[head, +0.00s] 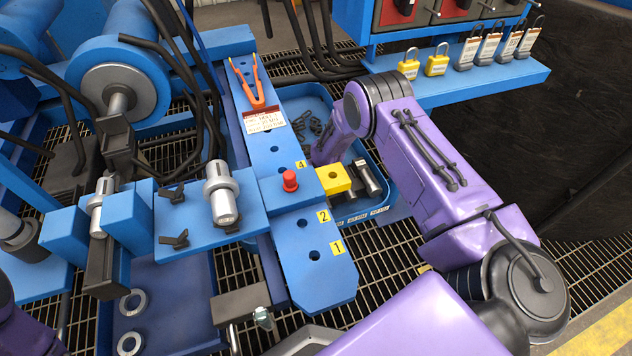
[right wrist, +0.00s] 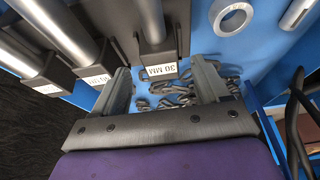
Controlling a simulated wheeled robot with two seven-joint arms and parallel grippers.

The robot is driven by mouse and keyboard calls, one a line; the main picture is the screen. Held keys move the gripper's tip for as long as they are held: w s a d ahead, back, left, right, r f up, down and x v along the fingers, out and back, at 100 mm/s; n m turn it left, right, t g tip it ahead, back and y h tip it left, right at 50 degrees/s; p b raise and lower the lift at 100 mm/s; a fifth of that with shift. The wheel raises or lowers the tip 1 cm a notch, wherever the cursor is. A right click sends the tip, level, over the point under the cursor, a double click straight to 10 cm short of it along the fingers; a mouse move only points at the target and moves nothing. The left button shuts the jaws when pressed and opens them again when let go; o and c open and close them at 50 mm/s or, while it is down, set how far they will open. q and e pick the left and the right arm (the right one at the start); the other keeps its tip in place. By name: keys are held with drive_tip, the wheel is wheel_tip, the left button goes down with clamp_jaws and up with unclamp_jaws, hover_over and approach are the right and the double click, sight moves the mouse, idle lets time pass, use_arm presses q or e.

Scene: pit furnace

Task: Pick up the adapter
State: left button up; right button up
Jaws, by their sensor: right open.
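In the right wrist view my right gripper (right wrist: 162,80) is open, its two dark fingers apart and nothing held between them. A dark block with a grey rod, labelled 30 MM (right wrist: 155,60), stands just beyond and between the fingertips. Similar labelled rod pieces (right wrist: 92,72) stand to its left. Which piece is the adapter, I cannot tell for certain. In the head view my right arm reaches down into the blue tray (head: 392,196), and its own wrist hides the fingers. My left gripper is out of view.
Dark chain links (right wrist: 172,92) and a grey ring (right wrist: 232,17) lie in the tray. A yellow block (head: 333,180) and a red knob (head: 290,180) sit beside it. A padlock shelf (head: 455,85) overhangs behind my right arm. Hoses crowd the left.

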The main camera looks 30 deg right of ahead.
drive_tip(key=b+x, duration=0.1)
drive_tip(key=x, duration=0.1)
drive_tip(key=shift+f, duration=0.4)
drive_tip(key=shift+w+a, duration=0.15)
drive_tip(key=shift+w, duration=0.1)
drive_tip(key=shift+r, duration=0.3)
drive_tip(key=shift+c, duration=0.3)
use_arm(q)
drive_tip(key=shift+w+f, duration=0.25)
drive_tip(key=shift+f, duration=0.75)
use_arm(e)
drive_tip(key=shift+s, duration=0.1)
clamp_jaws()
use_arm(q)
drive_tip(key=shift+p, duration=0.3)
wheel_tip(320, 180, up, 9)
drive_tip(key=p, duration=0.8)
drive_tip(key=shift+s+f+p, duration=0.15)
drive_tip(key=shift+p, duration=0.15)
use_arm(e)
wheel_tip(320, 180, up, 10)
